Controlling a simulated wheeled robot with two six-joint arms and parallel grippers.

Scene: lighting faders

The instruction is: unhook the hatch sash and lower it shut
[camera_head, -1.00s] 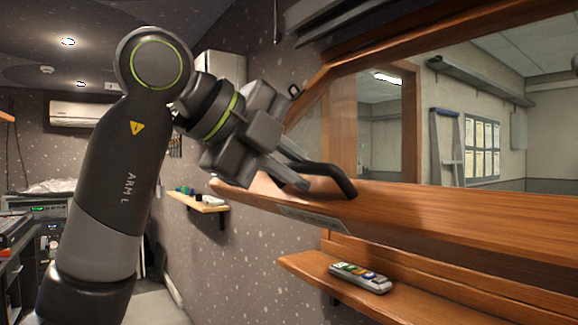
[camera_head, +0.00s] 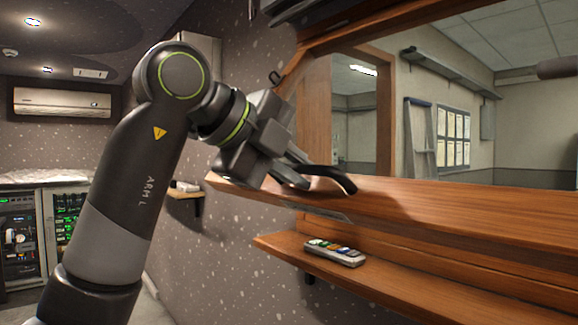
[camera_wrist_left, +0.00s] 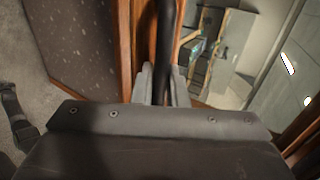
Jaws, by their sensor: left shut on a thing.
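The dark curved handle (camera_head: 335,178) stands on a wooden rail (camera_head: 430,204) in front of the hatch opening, which I take for part of the sash. My left gripper (camera_head: 292,177) reaches in from the left and is shut on the near end of the handle. In the left wrist view the dark handle bar (camera_wrist_left: 165,45) runs up between the fingers (camera_wrist_left: 160,85). A small black loop (camera_head: 275,77) sits on the wall by the upper left of the wooden frame; I cannot tell whether it is the hook. My right gripper is not in view.
A wooden shelf (camera_head: 385,283) below the rail holds a small remote-like device (camera_head: 334,252). A smaller shelf (camera_head: 184,194) is on the speckled wall behind my arm. Equipment racks (camera_head: 45,235) stand at the far left. Another room with a ladder (camera_head: 418,140) shows through the opening.

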